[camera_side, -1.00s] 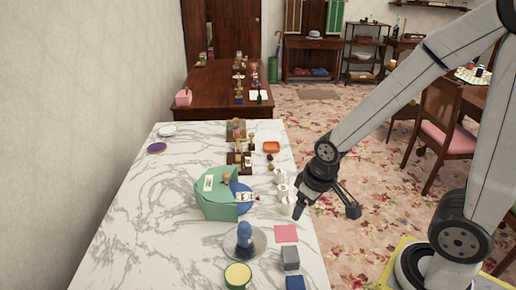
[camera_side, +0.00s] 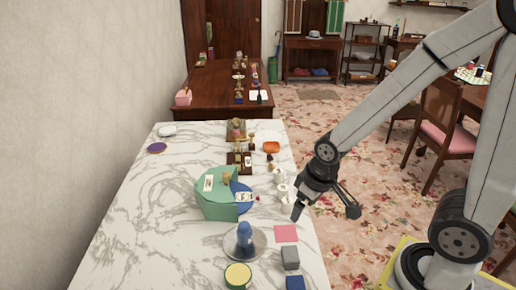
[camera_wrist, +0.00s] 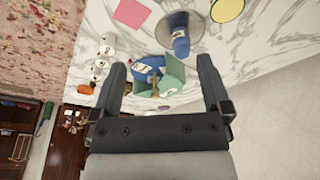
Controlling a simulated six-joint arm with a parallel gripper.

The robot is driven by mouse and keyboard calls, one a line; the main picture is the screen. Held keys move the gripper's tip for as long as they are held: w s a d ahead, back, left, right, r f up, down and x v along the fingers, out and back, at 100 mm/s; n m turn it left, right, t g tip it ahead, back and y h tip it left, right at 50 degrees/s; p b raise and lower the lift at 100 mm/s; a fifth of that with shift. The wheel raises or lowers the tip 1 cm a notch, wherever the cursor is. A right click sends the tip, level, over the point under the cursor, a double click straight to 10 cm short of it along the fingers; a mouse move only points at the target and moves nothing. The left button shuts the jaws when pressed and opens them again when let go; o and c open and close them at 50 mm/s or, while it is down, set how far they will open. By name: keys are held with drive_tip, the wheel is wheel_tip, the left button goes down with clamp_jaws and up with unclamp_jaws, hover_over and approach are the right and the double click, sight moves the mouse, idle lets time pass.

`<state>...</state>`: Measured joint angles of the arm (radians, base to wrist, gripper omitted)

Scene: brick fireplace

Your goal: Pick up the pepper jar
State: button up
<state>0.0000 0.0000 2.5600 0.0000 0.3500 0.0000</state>
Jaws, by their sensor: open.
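Several small white jars or cups (camera_side: 282,190) stand in a row along the right edge of the marble table. They also show in the wrist view (camera_wrist: 104,50), left of centre, with dark marks on some of them. I cannot tell which one is the pepper jar, as the labels are too small to read. My gripper (camera_side: 326,212) is open and empty, with its fingers spread. It hangs at the table's right edge, just right of the white jars. In the wrist view my gripper (camera_wrist: 161,65) has its two fingers far apart, with the jars beyond the left finger.
A green box (camera_side: 212,206) with a blue part stands mid-table. Nearer are a blue object (camera_side: 245,236) on a round plate, a pink square (camera_side: 286,233), a grey block (camera_side: 290,258) and a yellow disc (camera_side: 238,275). An orange item (camera_side: 271,147) lies farther back. The table's left side is mostly clear.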

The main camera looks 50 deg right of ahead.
drive_tip(key=m+t+y, duration=0.8)
drive_tip(key=m, duration=2.1)
approach(288, 203)
drive_tip(key=shift+w+a+f, duration=0.1)
drive_tip(key=shift+w+f, duration=0.9)
drive_tip(key=shift+w, duration=0.05)
drive_tip(key=shift+x, duration=3.95)
